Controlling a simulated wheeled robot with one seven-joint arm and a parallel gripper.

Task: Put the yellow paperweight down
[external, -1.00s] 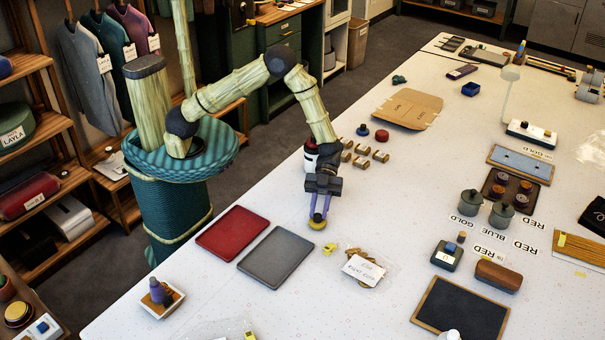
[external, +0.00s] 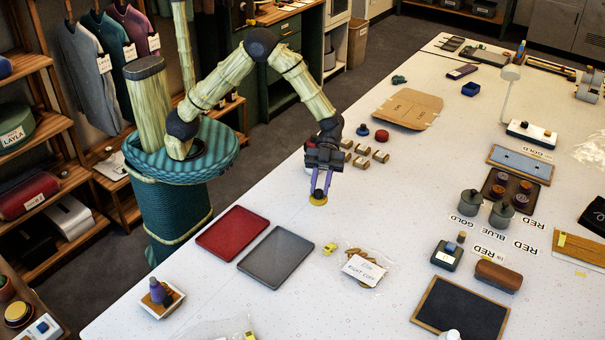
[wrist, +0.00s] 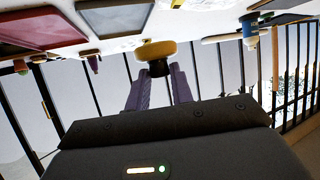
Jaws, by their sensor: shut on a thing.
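The yellow paperweight (external: 318,200) is a round yellow disc at the tips of my gripper (external: 320,188), over the near-left part of the white table. In the wrist view the yellow disc (wrist: 156,48) shows with a dark knob on my side of it, between the two purple fingers of my gripper (wrist: 158,76). My gripper is shut on it. The disc appears to be clear of the table, but I cannot tell the exact height.
A red tray (external: 232,232) and a grey tray (external: 276,257) lie toward the front left. A yellow piece (external: 330,248) and a labelled bag (external: 364,268) lie nearer the front. Small brown blocks (external: 361,161) and a red round piece (external: 382,136) lie behind.

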